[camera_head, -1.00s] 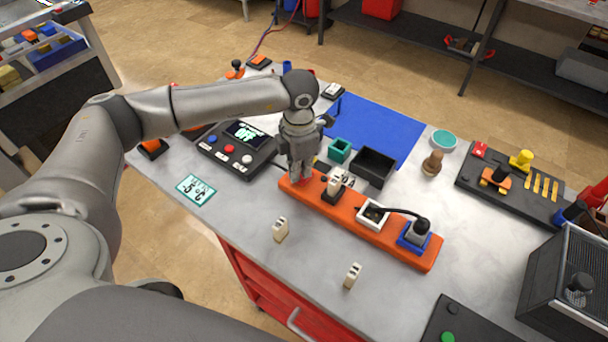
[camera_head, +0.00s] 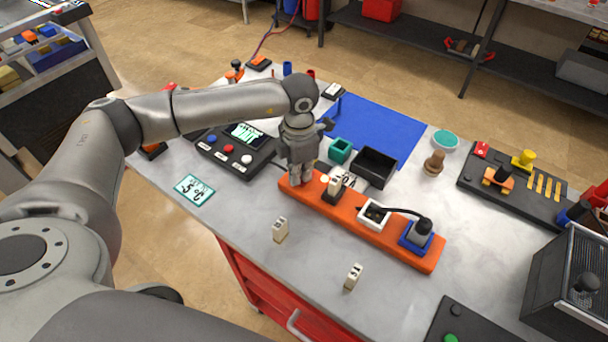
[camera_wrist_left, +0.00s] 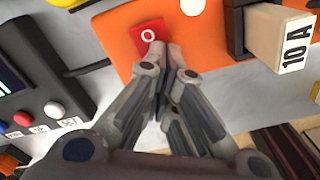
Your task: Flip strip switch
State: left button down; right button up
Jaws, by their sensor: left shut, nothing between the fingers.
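The orange power strip (camera_head: 395,240) lies along the middle of the bench. Its red rocker switch (camera_wrist_left: 150,33), marked with a white O, shows near the strip's end in the left wrist view. In the head view my gripper hides this switch. My left gripper (camera_head: 298,184) points down over the strip's left end. Its fingers are shut and empty. In the left wrist view the fingertips (camera_wrist_left: 158,52) are at the switch's near edge; I cannot tell if they touch it. My right gripper is not in view.
A beige 10 A block (camera_wrist_left: 280,38) stands in the strip beside the switch. A blue-bordered socket holds a black-cabled plug (camera_head: 420,230). A black control box (camera_head: 236,148) lies left of the gripper. Two loose beige blocks (camera_head: 280,229) (camera_head: 353,276) stand in front.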

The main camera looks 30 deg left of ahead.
pick_arm(q)
jog(key=shift+s, duration=0.1)
jog(key=shift+r+p, duration=0.6)
jog(key=shift+r, duration=0.25)
jog(key=shift+r+p, duration=1.2)
jog(key=shift+r, duration=1.35)
